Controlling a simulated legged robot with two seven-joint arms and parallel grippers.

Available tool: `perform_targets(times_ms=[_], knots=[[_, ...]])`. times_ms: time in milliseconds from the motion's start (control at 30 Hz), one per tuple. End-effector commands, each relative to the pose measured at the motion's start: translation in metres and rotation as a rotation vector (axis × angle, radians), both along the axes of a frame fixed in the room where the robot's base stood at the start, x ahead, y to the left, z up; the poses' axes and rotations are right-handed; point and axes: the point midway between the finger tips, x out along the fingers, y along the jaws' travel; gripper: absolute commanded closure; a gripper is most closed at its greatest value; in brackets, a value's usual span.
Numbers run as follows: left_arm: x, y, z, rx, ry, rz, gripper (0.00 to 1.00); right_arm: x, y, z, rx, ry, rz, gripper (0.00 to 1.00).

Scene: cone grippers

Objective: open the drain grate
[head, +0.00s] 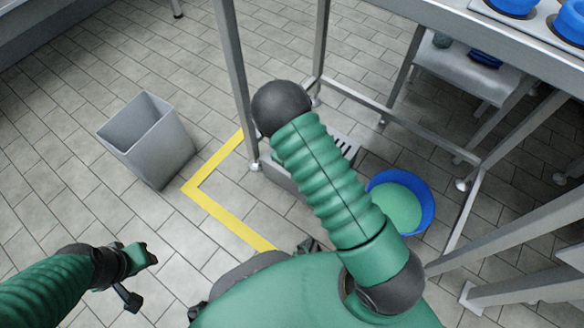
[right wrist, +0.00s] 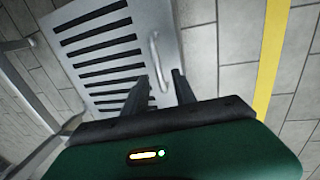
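The drain grate (right wrist: 108,50) is a grey metal plate with several dark slots, lying at floor level in the right wrist view. A curved metal handle (right wrist: 157,58) stands along its right side. In the head view only a slotted part of the grate (head: 345,147) shows behind my right arm. My right gripper (right wrist: 160,78) is open; its dark fingers lie on either side of the handle's lower end in the picture. I cannot tell whether they touch it. My arm hides this gripper in the head view. My left gripper (head: 142,277) is open and empty above the floor at lower left.
A grey bin (head: 150,140) stands left of the yellow floor line (head: 215,208). A blue tub (head: 418,205) with pale green contents sits right of the grate. A metal table's legs (head: 232,80) and bars stand close around.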

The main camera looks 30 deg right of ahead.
Motion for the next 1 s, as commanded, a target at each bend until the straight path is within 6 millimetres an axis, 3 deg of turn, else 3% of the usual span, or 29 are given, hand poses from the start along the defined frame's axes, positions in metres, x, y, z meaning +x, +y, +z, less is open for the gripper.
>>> perform_targets(times_ms=[33, 100, 433, 700, 1000], knots=[[0.0000, 0.0000, -0.0109, 0.000, 0.000, 0.000, 0.64, 0.0003, -0.0019, -0.0134, 0.000, 0.001, -0.001, 0.68], [0.0000, 0.0000, -0.0141, 0.000, 0.000, 0.000, 0.64, 0.0010, -0.0033, -0.0186, 0.000, 0.000, -0.001, 0.68], [0.0001, 0.0000, -0.0139, 0.000, 0.000, 0.000, 0.64, 0.0016, -0.0042, -0.0201, 0.000, 0.000, -0.001, 0.68], [0.0001, 0.0000, -0.0139, 0.000, 0.000, 0.000, 0.64, 0.0015, -0.0040, -0.0202, 0.000, 0.000, -0.001, 1.00], [0.0001, 0.0000, -0.0139, 0.000, 0.000, 0.000, 0.64, 0.0015, -0.0038, -0.0203, 0.000, 0.000, -0.001, 1.00]])
